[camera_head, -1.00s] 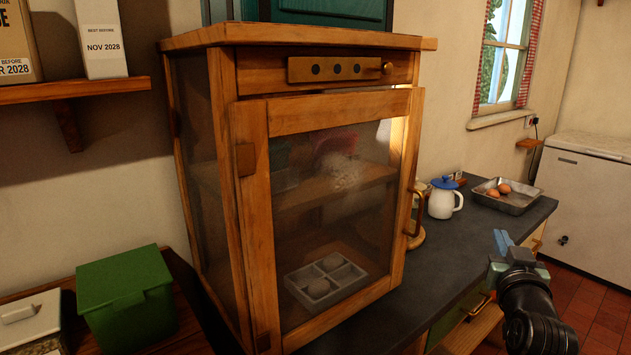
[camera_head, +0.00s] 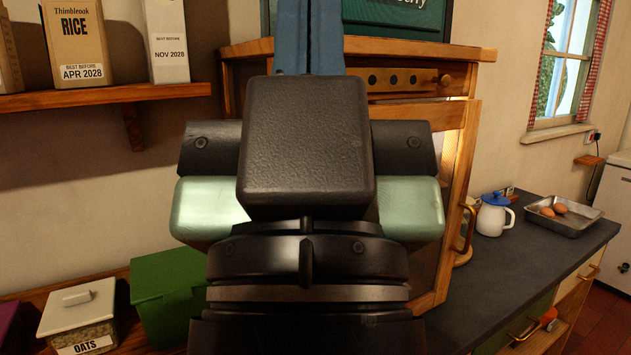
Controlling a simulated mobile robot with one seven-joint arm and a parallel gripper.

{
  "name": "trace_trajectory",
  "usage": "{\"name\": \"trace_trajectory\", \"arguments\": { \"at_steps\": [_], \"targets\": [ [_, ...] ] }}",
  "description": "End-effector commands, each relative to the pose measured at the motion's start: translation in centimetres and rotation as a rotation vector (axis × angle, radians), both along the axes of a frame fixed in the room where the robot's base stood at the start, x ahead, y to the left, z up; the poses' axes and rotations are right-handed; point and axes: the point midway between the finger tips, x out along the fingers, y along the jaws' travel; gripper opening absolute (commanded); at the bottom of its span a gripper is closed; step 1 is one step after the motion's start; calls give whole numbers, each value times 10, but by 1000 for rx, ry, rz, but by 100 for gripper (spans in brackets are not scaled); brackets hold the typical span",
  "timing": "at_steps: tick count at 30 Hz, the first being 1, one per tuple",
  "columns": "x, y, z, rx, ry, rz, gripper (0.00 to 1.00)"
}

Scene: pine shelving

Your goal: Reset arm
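My gripper (camera_head: 308,20) stands upright very close to the camera in the head view. Its two blue fingers point up and lie side by side with only a thin seam between them, so it looks shut. The fingertips run out at the top edge, and I see nothing held in the part that shows. The dark wrist and pale green housing below hide most of the wooden cabinet (camera_head: 460,150) behind, including nearly all of its glass door.
A wall shelf (camera_head: 60,101) at the left bears a rice box (camera_head: 78,40) and other packages. Below are an oats container (camera_head: 78,315) and a green bin (camera_head: 165,290). At the right, the dark counter (camera_head: 500,265) holds a white jug (camera_head: 492,217) and a metal tray (camera_head: 565,225) with eggs.

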Motion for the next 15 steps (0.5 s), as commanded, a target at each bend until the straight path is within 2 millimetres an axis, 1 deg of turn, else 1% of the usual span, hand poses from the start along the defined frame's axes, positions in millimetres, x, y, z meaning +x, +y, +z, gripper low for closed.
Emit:
{"name": "trace_trajectory", "arguments": {
  "at_steps": [1, 9, 12, 15],
  "targets": [
    [6, -3, 24, -1, 12, -7, 0],
    [7, -3, 87, -3, 13, -7, 0],
    [7, -2, 105, -3, 13, -6, 0],
    [7, -2, 115, -3, 13, -6, 0]
  ]
}}
